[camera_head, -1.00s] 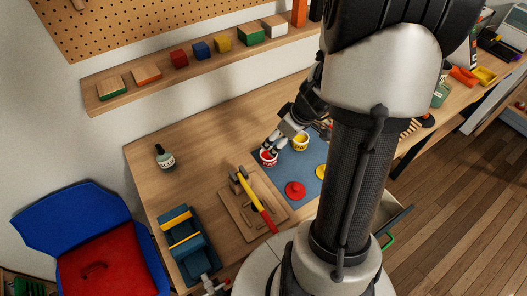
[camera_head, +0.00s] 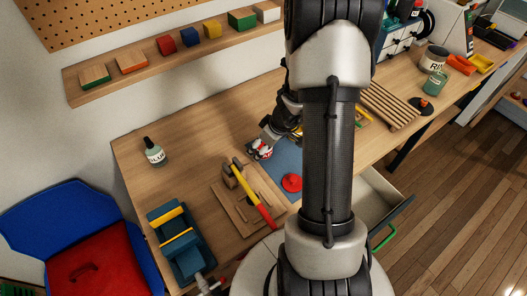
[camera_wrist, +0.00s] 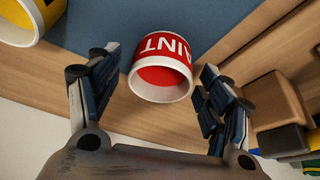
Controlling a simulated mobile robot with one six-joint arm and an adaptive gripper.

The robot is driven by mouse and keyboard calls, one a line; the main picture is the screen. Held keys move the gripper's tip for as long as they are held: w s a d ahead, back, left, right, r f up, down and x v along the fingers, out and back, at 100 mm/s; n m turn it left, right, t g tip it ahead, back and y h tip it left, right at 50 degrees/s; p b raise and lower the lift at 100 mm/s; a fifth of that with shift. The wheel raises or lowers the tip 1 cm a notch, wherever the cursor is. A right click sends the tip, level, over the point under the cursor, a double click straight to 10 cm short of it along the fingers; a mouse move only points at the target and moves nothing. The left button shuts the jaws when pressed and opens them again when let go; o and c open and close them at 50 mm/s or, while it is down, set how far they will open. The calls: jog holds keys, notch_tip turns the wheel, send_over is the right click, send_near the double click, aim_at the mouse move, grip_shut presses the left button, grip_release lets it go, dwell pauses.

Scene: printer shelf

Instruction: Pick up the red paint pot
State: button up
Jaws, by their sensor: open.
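The red paint pot (camera_wrist: 160,75) has a white rim and white lettering. In the wrist view it lies between the two open fingers of my gripper (camera_wrist: 157,95), with a gap on each side. In the head view the pot (camera_head: 262,152) stands at the left edge of the blue mat (camera_head: 288,158), partly covered by my gripper (camera_head: 266,144). A red lid (camera_head: 291,183) lies on the mat. The yellow paint pot (camera_wrist: 25,22) is at the upper left of the wrist view. My arm hides most of it in the head view.
A hammer (camera_head: 252,192) lies on a wooden board (camera_head: 228,208) left of the mat. A glue bottle (camera_head: 154,152) stands further left, and a blue vise (camera_head: 180,250) at the front left. A shelf with coloured blocks (camera_head: 165,45) runs along the wall. The table behind the pot is clear.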

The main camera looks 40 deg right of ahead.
jog(key=shift+c, duration=0.2)
jog(key=c, duration=1.2)
